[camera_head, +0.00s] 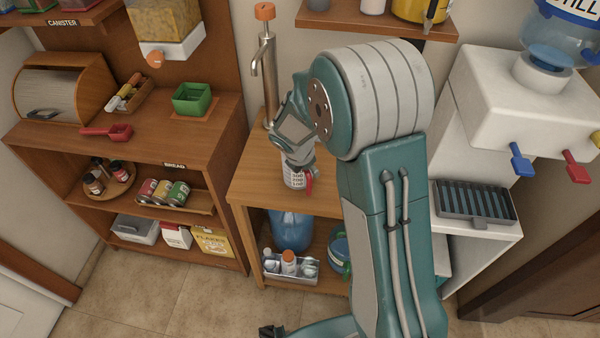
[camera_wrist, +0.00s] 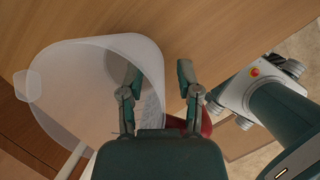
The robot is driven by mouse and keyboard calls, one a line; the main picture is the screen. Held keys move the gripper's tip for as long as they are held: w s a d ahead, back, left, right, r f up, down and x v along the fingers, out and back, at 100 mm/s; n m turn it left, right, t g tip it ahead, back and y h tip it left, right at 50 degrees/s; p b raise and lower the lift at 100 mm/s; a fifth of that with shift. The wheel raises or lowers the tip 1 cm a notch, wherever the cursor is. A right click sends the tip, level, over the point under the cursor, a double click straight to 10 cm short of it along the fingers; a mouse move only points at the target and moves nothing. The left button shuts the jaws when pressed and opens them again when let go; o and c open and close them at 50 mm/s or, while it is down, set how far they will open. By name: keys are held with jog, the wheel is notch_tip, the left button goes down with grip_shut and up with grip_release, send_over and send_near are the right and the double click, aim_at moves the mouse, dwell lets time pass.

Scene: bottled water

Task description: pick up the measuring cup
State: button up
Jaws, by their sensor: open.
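The measuring cup (camera_head: 294,179) is clear, with dark markings and a red handle (camera_head: 309,183). It stands on the wooden counter near its front edge. In the wrist view the translucent cup (camera_wrist: 88,75) fills the left side, its spout at far left. My gripper (camera_wrist: 158,72) is open, its two fingers apart on either side of the cup's right wall. The left finger overlaps the cup; I cannot tell how deep it sits. The red handle shows partly behind the right finger. In the head view my gripper (camera_head: 296,158) is directly above the cup, hiding its top.
A tall metal tap (camera_head: 265,65) with an orange top rises behind my wrist. A white water dispenser (camera_head: 500,105) stands to the right. The left shelf holds a red scoop (camera_head: 108,131) and a green box (camera_head: 192,99). The counter left of the cup is clear.

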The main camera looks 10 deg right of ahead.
grip_shut()
jog(key=shift+r, duration=0.1)
jog(key=shift+w+r, duration=0.1)
jog(key=shift+r, duration=0.45)
jog(key=s+r, duration=1.1)
jog(key=s, duration=0.3)
jog(key=shift+a+r, duration=0.4)
jog(key=shift+a, duration=0.05)
